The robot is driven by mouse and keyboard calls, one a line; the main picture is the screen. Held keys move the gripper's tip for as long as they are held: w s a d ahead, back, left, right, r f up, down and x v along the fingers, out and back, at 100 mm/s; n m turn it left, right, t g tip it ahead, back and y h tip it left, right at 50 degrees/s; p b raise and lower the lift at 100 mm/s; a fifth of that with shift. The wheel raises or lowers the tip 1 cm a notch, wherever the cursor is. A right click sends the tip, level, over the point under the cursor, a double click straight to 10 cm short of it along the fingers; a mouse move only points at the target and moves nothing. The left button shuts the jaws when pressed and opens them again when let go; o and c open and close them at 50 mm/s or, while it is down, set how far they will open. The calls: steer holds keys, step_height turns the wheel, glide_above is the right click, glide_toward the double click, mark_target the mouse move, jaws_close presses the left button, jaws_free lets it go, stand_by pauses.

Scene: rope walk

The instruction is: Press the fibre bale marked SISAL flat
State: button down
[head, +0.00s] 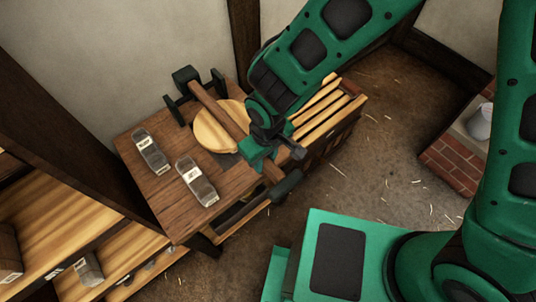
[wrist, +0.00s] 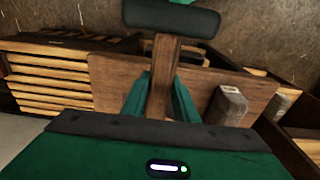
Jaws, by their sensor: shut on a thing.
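A press with a long wooden lever (head: 215,105) stands on the wooden bench (head: 150,195). A pale round wooden plate (head: 208,132) lies beneath the lever, over a dark patch. My gripper (head: 262,155) is shut on the lever near its dark handle end (head: 285,186). In the wrist view the lever (wrist: 161,80) passes between my green fingers, with the dark handle (wrist: 171,18) beyond them. Two grey bales with pale labels, one at the left (head: 151,151) and one nearer (head: 197,181), lie on the bench; I cannot read their labels. Whatever is under the plate is hidden.
A slatted wooden rack (head: 325,115) adjoins the bench's right end. Shelves (head: 60,235) at lower left hold another grey bale (head: 88,270). A brick ledge (head: 450,165) with a pale vessel (head: 480,122) stands at the right. The floor between is open, with scattered straw.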

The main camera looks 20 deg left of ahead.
steer(key=shift+w+d+f, duration=0.15)
steer(key=shift+d, duration=0.1)
steer(key=c, duration=1.4)
jaws_free()
steer(key=shift+a, duration=0.1)
steer(key=shift+r, duration=0.7)
steer(key=r, duration=0.9)
steer(key=shift+s+d+r, duration=0.2)
steer(key=shift+d, duration=0.1)
